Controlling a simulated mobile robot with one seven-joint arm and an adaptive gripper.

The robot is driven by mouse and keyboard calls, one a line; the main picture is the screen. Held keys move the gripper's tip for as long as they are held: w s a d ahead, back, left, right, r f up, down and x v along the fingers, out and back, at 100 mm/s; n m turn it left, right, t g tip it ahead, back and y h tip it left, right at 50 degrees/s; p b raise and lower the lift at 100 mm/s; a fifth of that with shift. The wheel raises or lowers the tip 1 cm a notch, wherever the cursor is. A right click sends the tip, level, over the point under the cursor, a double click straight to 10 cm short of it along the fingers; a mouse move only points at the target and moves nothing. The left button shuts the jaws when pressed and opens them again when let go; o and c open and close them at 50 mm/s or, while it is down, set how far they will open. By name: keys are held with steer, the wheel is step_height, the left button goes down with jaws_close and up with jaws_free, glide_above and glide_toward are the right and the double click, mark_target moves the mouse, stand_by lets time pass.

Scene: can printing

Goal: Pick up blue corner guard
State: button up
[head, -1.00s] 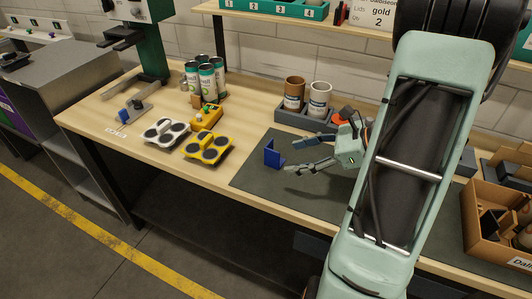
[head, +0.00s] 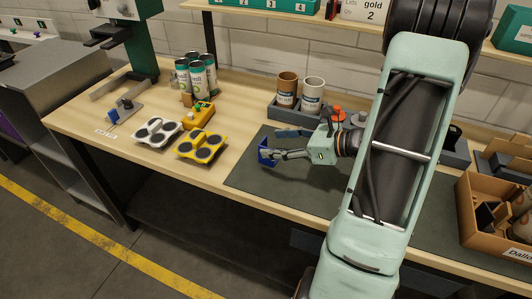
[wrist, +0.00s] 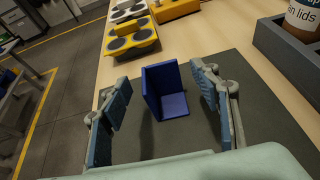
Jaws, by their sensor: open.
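The blue corner guard (wrist: 170,93) stands on the dark grey mat (wrist: 262,130), with one upright wall and a flat base, seen between my fingers in the wrist view. In the head view the blue corner guard (head: 266,154) is partly hidden by my fingers, near the mat's left end. My gripper (head: 284,143) reaches in from the right, and its two fingers are apart on either side of the guard. In the wrist view my gripper (wrist: 163,98) is open, with visible gaps between the pads and the guard.
Yellow (head: 201,146) and white (head: 157,131) trays with dark round recesses lie left of the mat. A grey holder (head: 288,112) with a brown and a white can stands behind my gripper. A cardboard box (head: 490,235) is at right. The mat's front half is clear.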

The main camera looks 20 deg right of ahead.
steer(key=shift+x, duration=1.3)
steer(key=shift+d, duration=0.1)
steer(key=c, duration=1.1)
steer(key=shift+o, duration=0.2)
steer(key=shift+r, duration=0.1)
